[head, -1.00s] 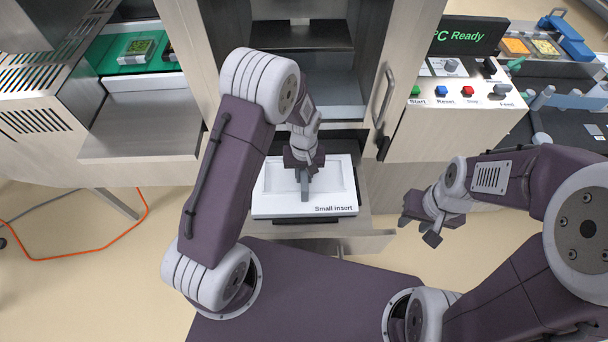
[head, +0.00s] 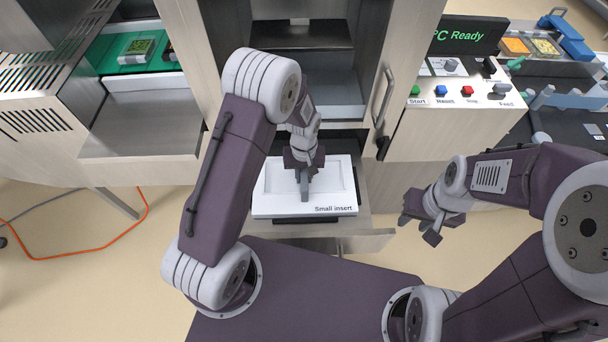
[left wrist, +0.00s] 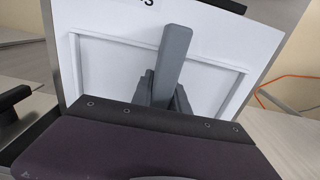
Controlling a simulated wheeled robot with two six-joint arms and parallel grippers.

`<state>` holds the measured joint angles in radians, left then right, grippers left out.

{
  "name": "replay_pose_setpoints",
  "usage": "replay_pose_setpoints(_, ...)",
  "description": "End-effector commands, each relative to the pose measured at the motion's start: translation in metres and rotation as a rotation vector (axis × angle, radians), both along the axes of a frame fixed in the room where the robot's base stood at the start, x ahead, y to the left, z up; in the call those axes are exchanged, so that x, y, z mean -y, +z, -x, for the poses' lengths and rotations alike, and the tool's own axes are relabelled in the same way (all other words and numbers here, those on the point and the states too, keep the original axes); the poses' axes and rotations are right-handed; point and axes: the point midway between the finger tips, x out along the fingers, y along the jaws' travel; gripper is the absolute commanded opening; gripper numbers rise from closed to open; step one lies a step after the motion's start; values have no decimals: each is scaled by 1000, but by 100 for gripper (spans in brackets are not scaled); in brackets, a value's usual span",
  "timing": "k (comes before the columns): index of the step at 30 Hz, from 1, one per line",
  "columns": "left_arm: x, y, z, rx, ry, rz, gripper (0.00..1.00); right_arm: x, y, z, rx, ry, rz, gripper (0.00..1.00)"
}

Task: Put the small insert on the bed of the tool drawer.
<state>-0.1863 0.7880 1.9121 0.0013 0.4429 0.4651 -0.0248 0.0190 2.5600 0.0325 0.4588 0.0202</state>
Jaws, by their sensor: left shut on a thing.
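The small insert (head: 335,182) is a flat white rectangular piece with a raised rim and the label "Small insert" on its near edge. My left gripper (head: 304,192) is shut on it near its middle. In the left wrist view, the insert (left wrist: 108,68) lies in front of my left gripper's grey fingers (left wrist: 168,75). The pulled-out tool drawer (head: 365,243) is below the insert, which hides most of its bed. I cannot tell whether the insert touches the bed. My right gripper (head: 420,227) is open and empty, right of the drawer.
Above the drawer is an open cabinet bay with a dark shelf (head: 300,36). A door with a handle (head: 384,97) stands at its right. Beyond are a button panel (head: 455,92) and a conveyor. A metal ledge (head: 145,130) is at left. An orange cable (head: 75,257) lies on the floor.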

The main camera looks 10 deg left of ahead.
Motion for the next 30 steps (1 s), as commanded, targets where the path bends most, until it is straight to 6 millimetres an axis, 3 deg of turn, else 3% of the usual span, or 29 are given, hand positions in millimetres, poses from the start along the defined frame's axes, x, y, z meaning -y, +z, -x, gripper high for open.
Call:
replay_pose_setpoints(6,0,1,-1,2,0,0,0,0,0,0,0,0,0,36)
replay_pose_setpoints(7,0,1,-1,2,0,0,23,0,0,0,0,0,0,36)
replay_pose_setpoints(9,0,1,-1,1,0,1,42,0,0,0,0,0,0,36)
replay_pose_setpoints(10,0,1,-1,1,0,1,45,0,0,0,0,0,0,36)
replay_pose_setpoints(17,0,0,0,1,0,0,45,0,0,0,0,0,0,36)
replay_pose_setpoints(18,0,0,0,0,0,0,34,0,0,0,0,0,0,36)
replay_pose_setpoints(19,0,0,0,0,0,0,31,0,0,0,0,0,0,36)
replay_pose_setpoints(30,0,4,0,0,0,0,31,0,3,0,0,0,0,36)
